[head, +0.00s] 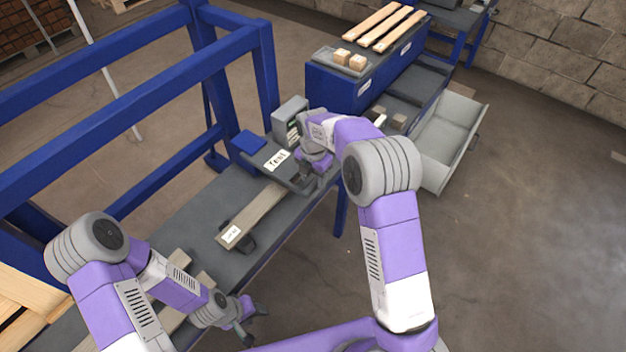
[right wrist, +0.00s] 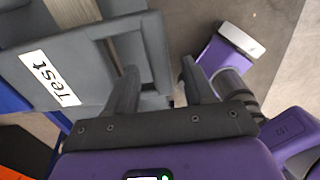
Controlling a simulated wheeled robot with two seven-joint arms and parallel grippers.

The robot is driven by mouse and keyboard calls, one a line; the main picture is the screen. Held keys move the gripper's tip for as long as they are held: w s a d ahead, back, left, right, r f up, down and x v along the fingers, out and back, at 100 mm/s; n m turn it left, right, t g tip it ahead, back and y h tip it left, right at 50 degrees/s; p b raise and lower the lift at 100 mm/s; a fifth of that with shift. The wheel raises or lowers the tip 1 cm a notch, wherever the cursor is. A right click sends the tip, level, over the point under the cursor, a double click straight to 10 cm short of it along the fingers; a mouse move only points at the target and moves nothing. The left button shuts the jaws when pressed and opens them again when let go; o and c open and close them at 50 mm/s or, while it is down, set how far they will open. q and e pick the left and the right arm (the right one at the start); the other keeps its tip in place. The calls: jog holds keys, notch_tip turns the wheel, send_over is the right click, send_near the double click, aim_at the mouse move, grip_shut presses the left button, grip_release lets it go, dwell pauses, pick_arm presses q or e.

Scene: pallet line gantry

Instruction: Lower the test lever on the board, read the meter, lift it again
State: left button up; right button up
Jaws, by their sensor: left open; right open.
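A grey board with a white "Test" label (head: 278,160) sits on the long grey bench in the head view. The label also shows at the left in the right wrist view (right wrist: 48,78). A grey frame-like bar (right wrist: 148,45), perhaps the test lever, extends from the labelled part. My right gripper (right wrist: 158,88) is open at the frame's edge, one finger over it and the other outside; contact cannot be told. In the head view my right arm partly hides this spot. I cannot make out a meter reading. My left gripper (head: 248,322) is open and empty, low by the bench's front edge.
A wooden plank (head: 252,212) with a white tag lies along the bench. A grey box (head: 290,113) and a blue block (head: 248,142) stand behind the board. Blue gantry rails (head: 130,85) line the left. An open grey drawer (head: 447,140) juts out right; floor beyond is clear.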

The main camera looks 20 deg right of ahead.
jog(key=shift+f, duration=0.95)
grip_shut()
